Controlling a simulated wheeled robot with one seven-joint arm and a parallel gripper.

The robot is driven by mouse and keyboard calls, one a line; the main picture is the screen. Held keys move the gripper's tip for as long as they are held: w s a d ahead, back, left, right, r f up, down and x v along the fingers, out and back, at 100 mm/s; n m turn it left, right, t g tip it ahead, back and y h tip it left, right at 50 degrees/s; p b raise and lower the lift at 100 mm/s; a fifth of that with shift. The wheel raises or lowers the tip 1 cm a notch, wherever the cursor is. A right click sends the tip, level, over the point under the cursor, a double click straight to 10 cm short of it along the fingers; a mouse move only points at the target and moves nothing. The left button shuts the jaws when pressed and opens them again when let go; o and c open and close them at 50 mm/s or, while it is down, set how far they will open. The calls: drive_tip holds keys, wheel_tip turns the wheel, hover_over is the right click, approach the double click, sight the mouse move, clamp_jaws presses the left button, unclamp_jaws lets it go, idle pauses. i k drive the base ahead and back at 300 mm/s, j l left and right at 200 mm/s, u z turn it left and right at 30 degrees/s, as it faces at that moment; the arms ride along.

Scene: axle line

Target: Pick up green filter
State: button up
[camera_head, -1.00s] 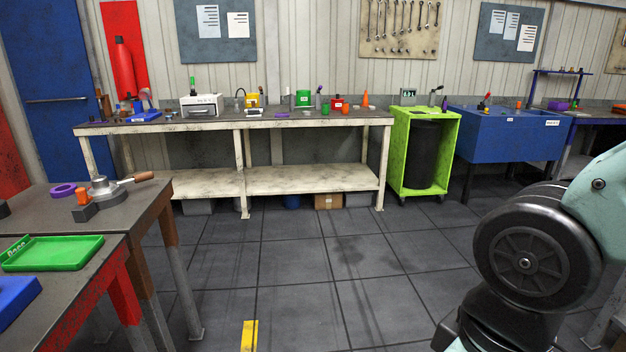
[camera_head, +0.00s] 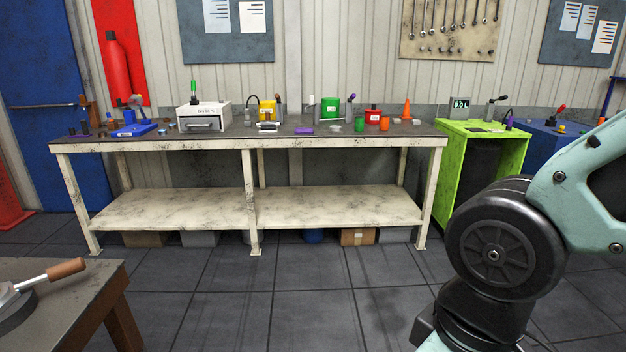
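A small green cylinder (camera_head: 360,125), which looks like the green filter, stands near the front edge of the long workbench (camera_head: 200,143), right of its middle. An orange piece (camera_head: 384,123) of similar size stands just right of it. A larger green container (camera_head: 330,109) with a white label stands behind and to the left; at this size I cannot tell for certain which green thing is the filter. My gripper is out of view; only part of my arm shows at the right, well short of the bench.
A red container (camera_head: 373,116) and an orange cone (camera_head: 406,109) stand behind the small green cylinder. A lime-green cabinet (camera_head: 452,180) adjoins the bench's right end. A dark table (camera_head: 60,300) is at the lower left. The floor (camera_head: 300,290) before the bench is clear.

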sight(359, 120)
drive_tip(key=i, duration=1.95)
drive_tip(key=i+z, duration=0.2)
drive_tip(key=i, duration=0.45)
drive_tip(key=i+z, duration=0.15)
drive_tip(key=i, duration=0.5)
drive_tip(key=i+j+z, duration=0.2)
drive_tip(key=i, duration=0.45)
drive_tip(key=i+z, duration=0.25)
drive_tip(key=i, duration=0.3)
drive_tip(key=i+j+z, duration=0.25)
drive_tip(key=i, duration=0.3)
drive_tip(key=l, duration=0.1)
